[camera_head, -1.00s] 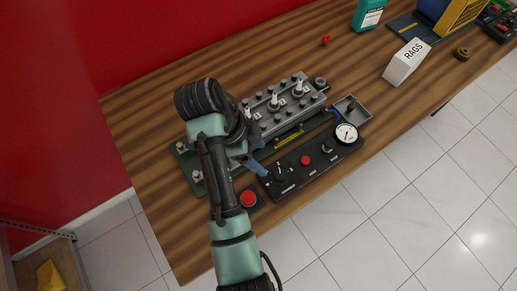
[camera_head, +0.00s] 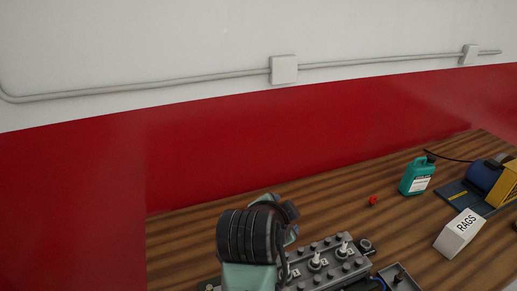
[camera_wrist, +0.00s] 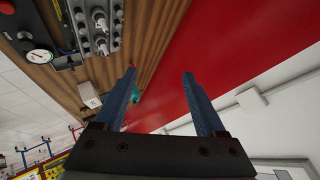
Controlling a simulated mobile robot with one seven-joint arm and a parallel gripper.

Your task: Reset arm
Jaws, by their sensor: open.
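My gripper (camera_wrist: 160,95) shows in the wrist view with its two blue fingers spread wide apart. It is open, with nothing between the fingers but the red wall and the bench edge behind. In the head view my arm rises from the bottom centre and hides the left part of the engine trainer (camera_head: 328,264); the fingers are hidden there. The trainer, a grey block with spark plugs, also shows at the top left of the wrist view (camera_wrist: 98,22), apart from the fingers.
The wooden bench (camera_head: 190,240) stands against a red and white wall (camera_head: 300,150). A white RAGS box (camera_head: 459,234), a teal jug (camera_head: 417,176), a small red item (camera_head: 373,200) and a blue and yellow machine (camera_head: 488,183) are at the right. The air before the wall is clear.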

